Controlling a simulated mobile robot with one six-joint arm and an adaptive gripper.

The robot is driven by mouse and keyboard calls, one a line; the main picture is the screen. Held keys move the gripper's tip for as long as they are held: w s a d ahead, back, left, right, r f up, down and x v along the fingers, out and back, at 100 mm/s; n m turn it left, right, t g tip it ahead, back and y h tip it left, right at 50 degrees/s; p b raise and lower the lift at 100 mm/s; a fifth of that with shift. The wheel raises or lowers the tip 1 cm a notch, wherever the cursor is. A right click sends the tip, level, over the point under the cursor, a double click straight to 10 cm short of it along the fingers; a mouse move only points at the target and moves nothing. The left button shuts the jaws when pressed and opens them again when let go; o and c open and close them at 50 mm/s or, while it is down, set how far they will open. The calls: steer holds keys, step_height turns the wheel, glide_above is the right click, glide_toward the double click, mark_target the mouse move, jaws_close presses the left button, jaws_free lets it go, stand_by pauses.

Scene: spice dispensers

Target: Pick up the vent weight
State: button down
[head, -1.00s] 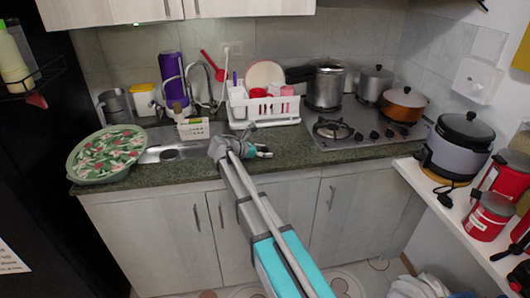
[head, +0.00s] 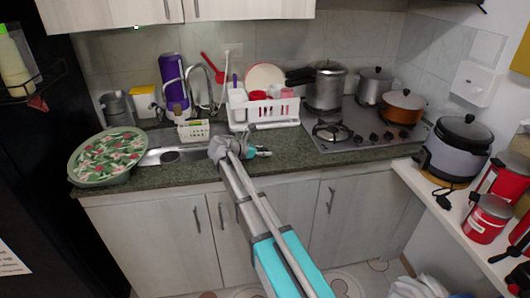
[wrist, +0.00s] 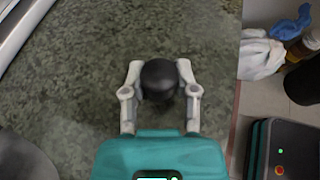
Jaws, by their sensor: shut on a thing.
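The vent weight (wrist: 159,80) shows in the wrist view as a small dark round knob between the two fingers of my gripper (wrist: 160,82). The fingers touch it on both sides and are shut on it. Green-grey speckled countertop lies behind it; I cannot tell whether the weight is resting on it or lifted. In the head view my gripper (head: 262,152) is over the counter in front of the white dish rack, and the weight is too small to make out there.
The white dish rack (head: 264,114) stands behind my gripper. The sink (head: 172,155) is to the left and the gas stove (head: 365,128) with a pressure cooker (head: 325,88) to the right. A floral tray (head: 106,155) sits at the far left. The counter's front edge is close.

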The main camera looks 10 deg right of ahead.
steer(key=shift+r+p, duration=0.65)
steer(key=shift+r, duration=0.25)
steer(key=s+a+r+p, duration=0.1)
steer(key=s+r+p, duration=0.9)
steer(key=s, duration=0.4)
steer(key=shift+a, duration=0.2)
steer(key=shift+r, duration=0.1)
steer(key=shift+d, duration=0.1)
